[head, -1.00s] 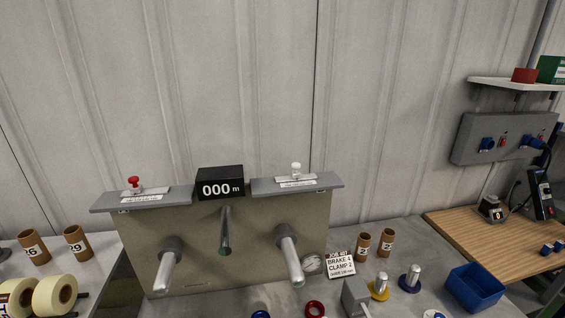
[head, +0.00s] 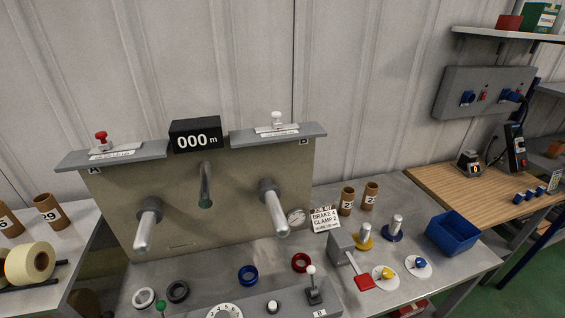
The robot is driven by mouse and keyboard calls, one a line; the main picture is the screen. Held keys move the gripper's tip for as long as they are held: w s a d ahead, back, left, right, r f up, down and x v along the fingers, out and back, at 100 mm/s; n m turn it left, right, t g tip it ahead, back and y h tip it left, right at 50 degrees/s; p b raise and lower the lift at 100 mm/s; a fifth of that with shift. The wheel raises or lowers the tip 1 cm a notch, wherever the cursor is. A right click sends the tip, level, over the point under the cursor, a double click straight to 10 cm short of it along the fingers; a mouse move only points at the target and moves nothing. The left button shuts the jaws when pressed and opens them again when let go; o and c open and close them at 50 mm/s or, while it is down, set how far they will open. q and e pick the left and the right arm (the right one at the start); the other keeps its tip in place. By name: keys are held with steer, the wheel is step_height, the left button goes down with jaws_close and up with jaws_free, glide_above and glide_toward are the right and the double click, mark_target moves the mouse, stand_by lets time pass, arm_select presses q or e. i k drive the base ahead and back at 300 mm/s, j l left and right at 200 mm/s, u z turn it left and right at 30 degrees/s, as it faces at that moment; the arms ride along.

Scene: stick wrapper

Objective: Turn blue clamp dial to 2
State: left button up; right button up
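A round white dial with a blue knob (head: 420,263) lies on the grey bench near its front right edge. A similar white dial with a yellow knob (head: 385,274) is just left of it. The marks on both are too small to read. Behind them stand a metal post on a blue base (head: 393,233) and one on a yellow base (head: 363,241). A card (head: 325,219) appears to read "BRAKE 4 CLAMP 2". Neither gripper shows in the head view.
A blue bin (head: 453,233) stands right of the dials. A grey block with a red paddle (head: 363,283) is close on their left. The beige machine (head: 225,230) with metal rollers and a "000 m" display (head: 196,135) fills the middle. A wooden table (head: 470,190) is at right.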

mark_target(420, 262)
steer(key=z, duration=1.45)
